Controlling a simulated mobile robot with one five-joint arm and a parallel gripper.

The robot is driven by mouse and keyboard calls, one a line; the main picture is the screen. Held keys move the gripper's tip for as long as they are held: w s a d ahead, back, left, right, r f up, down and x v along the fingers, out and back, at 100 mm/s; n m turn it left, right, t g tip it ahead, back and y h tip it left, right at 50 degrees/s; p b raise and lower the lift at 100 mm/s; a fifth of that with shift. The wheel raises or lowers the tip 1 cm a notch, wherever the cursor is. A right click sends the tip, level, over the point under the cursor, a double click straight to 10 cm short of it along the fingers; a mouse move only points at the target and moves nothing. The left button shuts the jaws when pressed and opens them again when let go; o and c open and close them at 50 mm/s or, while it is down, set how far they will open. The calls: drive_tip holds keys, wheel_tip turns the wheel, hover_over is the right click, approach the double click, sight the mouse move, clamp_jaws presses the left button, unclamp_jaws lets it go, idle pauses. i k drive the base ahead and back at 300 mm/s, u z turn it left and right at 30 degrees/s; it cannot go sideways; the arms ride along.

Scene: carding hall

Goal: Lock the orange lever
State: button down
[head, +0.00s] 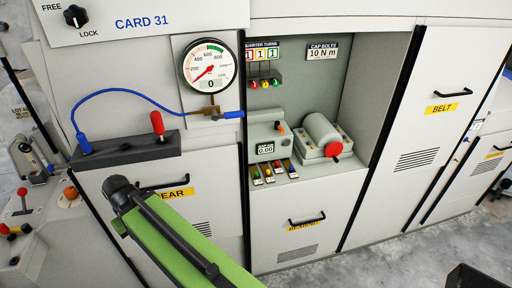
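A small orange-tipped part (281,127) sits at the right side of a grey box (264,146) in the open recess. A red-orange handle (157,124) stands nearly upright on a dark block (125,149) left of the gauge. Another orange knob (70,192) is at the lower left. I cannot tell for sure which of these is the orange lever. A black knob (75,16) at the top left sits between the words FREE and LOCK. My green arm reaches up from the bottom, in front of a drawer. No gripper fingers can be made out.
A round gauge (209,64) hangs above the dark block, with a blue hose (110,92) joining them. In the recess stands a grey drum-shaped unit with a red knob (334,149). Cabinet doors with black handles flank it. Bare floor (390,255) shows at the lower right.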

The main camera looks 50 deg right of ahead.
sight(277, 126)
drive_tip(key=u, duration=1.1)
drive_tip(key=k, duration=0.65)
drive_tip(key=z, duration=2.35)
drive_tip(key=i, duration=0.55)
drive_tip(key=u, duration=0.05)
